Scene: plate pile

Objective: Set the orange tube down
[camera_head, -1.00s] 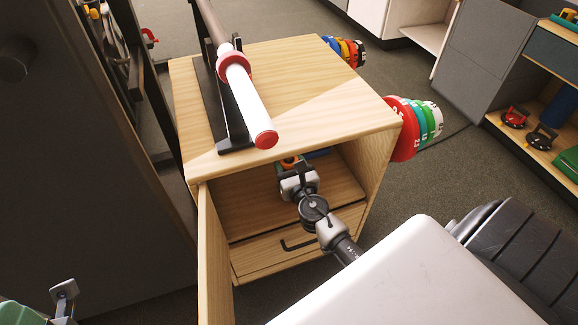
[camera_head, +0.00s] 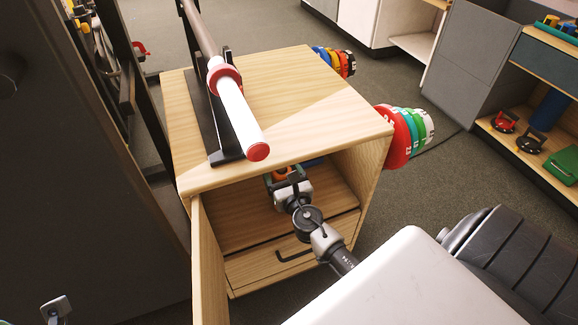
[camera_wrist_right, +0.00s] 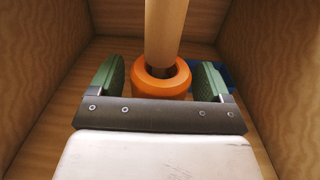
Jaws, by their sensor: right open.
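The orange tube (camera_wrist_right: 161,78) stands upright on the cabinet's wooden floor in the right wrist view, with the lower end of a wooden post in front of its opening. Whether the post goes inside it, I cannot tell. My right gripper (camera_wrist_right: 164,80) is open, its green-padded fingers on either side of the tube with gaps on both sides. In the head view, the right gripper (camera_head: 284,176) reaches into the open cabinet, and a small part of the orange tube (camera_head: 280,173) shows beyond it.
The cabinet (camera_head: 330,110) encloses the right gripper with side walls and a top; its door (camera_head: 209,262) stands open at left. A blue object (camera_wrist_right: 226,72) lies behind the right finger. A barbell (camera_head: 236,110) rests on top, and coloured weight plates (camera_head: 397,135) hang at the right side.

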